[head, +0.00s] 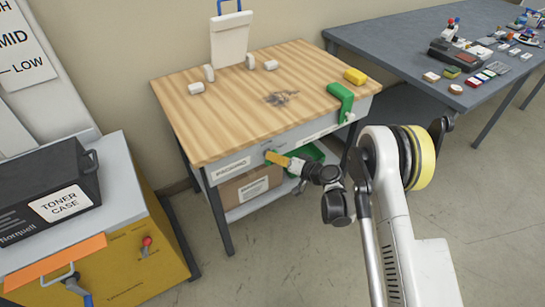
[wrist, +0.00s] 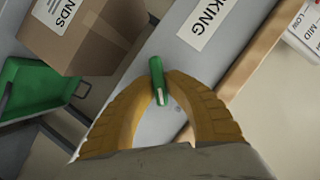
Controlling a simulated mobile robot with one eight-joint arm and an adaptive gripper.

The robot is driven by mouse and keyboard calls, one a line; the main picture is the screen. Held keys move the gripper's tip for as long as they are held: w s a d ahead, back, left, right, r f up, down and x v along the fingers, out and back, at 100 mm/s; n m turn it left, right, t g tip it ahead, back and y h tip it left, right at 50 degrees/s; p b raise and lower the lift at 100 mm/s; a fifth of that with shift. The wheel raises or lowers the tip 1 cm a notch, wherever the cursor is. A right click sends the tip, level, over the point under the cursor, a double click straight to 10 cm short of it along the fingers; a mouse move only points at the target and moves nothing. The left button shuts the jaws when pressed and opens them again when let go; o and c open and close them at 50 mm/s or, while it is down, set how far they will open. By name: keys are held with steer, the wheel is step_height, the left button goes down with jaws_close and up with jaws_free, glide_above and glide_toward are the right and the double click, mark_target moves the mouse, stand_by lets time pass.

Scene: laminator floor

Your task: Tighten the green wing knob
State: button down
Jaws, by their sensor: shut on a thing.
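The green wing knob (wrist: 155,68) sits on the grey front apron of the wooden-topped bench (head: 186,132). In the wrist view its wing stands between the yellow fingertips of my gripper (wrist: 161,88), which is shut on it. In the head view my gripper (head: 277,157) reaches the apron from the right, below the bench top's front edge. The fingers cover most of the knob there.
A cardboard box (head: 247,188) and a green bin (head: 309,157) are under the bench top. A green clamp (head: 341,97) hangs at its right corner. A yellow cabinet (head: 137,262) with a toner case (head: 45,193) stands left; open floor lies in front.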

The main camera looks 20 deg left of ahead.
steer(key=m+y, duration=0.1)
steer(key=m, duration=0.2)
steer(key=shift+w+f+y, duration=0.1)
steer(key=shift+y, duration=0.2)
steer(key=shift+m+g+y, duration=0.3)
steer(key=shift+m+y, duration=0.4)
steer(key=shift+m, duration=0.7)
steer(key=c, duration=1.4)
jaws_free()
steer(key=shift+f, duration=0.1)
